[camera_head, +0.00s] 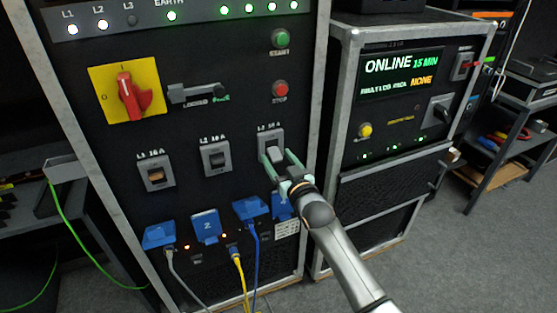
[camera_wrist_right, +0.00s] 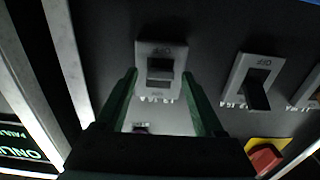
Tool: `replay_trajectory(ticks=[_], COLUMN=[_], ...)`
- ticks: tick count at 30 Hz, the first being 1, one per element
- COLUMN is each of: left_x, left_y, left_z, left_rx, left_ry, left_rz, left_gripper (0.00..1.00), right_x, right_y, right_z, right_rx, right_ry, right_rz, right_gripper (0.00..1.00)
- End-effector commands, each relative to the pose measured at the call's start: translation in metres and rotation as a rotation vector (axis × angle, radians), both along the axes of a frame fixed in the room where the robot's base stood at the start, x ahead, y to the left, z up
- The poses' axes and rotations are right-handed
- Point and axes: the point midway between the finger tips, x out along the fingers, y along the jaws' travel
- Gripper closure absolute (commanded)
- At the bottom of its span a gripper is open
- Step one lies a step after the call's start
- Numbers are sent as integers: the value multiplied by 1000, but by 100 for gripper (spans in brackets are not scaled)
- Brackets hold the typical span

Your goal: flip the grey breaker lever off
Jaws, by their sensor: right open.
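The grey breaker lever (camera_head: 276,143) sits in the L3 breaker, the rightmost of the row in the head view. In the right wrist view the lever (camera_wrist_right: 160,69) shows in its light grey frame (camera_wrist_right: 160,47), seen upside down. I cannot tell for sure which way it is thrown. My right gripper (camera_head: 277,157) is open at this breaker. In the wrist view the green fingers of the gripper (camera_wrist_right: 160,76) stand on either side of the lever, with a gap to each. Contact is not visible. My left gripper is not in view.
The L2 breaker (camera_head: 215,157) with a black lever and the L1 breaker (camera_head: 156,173) with a brown one are to the left. Blue sockets (camera_head: 207,226) with plugged cables lie below. A red rotary switch (camera_head: 128,97) and a red stop button (camera_head: 280,89) are above.

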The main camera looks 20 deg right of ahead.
Motion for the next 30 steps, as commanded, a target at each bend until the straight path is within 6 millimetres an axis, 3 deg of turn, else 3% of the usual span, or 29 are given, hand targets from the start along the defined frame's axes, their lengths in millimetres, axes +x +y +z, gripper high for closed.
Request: replay_trajectory(ticks=[4,23,30], left_x=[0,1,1], left_y=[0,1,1], left_z=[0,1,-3], left_rx=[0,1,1], left_ry=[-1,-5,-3], left_rz=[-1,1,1], left_gripper=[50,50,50], right_x=[0,-1,0], right_y=[0,0,0], right_z=[0,0,-2], right_rx=[1,1,1], right_ry=[0,0,-5], right_rz=[0,0,0], right_gripper=[30,100,100])
